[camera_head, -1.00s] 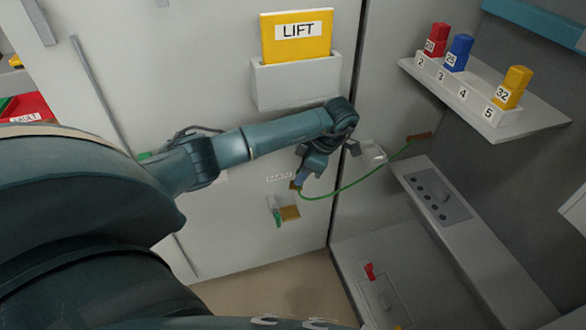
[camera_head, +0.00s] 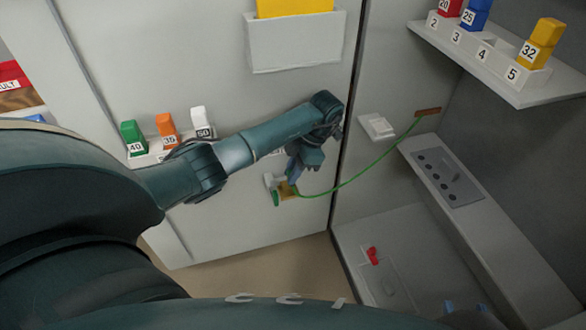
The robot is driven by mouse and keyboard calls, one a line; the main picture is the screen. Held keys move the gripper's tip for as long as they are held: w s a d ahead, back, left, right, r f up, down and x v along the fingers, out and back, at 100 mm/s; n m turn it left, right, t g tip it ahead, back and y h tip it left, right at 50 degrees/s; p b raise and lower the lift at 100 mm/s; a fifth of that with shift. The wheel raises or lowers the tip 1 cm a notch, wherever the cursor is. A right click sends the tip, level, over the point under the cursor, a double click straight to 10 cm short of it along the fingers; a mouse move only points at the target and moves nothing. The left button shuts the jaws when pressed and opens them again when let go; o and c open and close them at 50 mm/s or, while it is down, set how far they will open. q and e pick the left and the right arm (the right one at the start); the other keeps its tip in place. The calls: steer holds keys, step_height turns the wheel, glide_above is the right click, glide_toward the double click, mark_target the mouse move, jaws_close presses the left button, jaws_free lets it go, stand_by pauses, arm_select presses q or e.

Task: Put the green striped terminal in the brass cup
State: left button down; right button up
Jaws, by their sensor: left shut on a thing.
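My left gripper (camera_head: 293,180) is shut on the end of the green cable (camera_head: 348,181), where the green striped terminal is. The terminal is mostly hidden by the fingers, and its stripes are too small to make out. The brass cup (camera_head: 288,193) sits on a small bracket on the grey door panel. The fingertips are right at the cup and overlap it in the picture. I cannot tell whether the terminal is inside the cup or just in front of it. My right gripper is not in view.
The cable runs to a brown block (camera_head: 428,112) on the cabinet's side wall, past a white box (camera_head: 377,127). A shelf (camera_head: 490,60) with numbered blocks is at upper right. Green, orange and white blocks (camera_head: 167,127) stand behind my forearm. A red piece (camera_head: 373,256) is below right.

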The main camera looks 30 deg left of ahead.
arm_select(q)
steer(key=shift+r, duration=0.15)
steer(key=shift+f, duration=0.25)
stand_by(0.8)
steer(key=shift+f, duration=0.1)
steer(key=shift+f+b, duration=0.4)
steer(key=shift+f, duration=0.25)
steer(key=shift+f, duration=0.2)
steer(key=c, duration=1.3)
jaws_free()
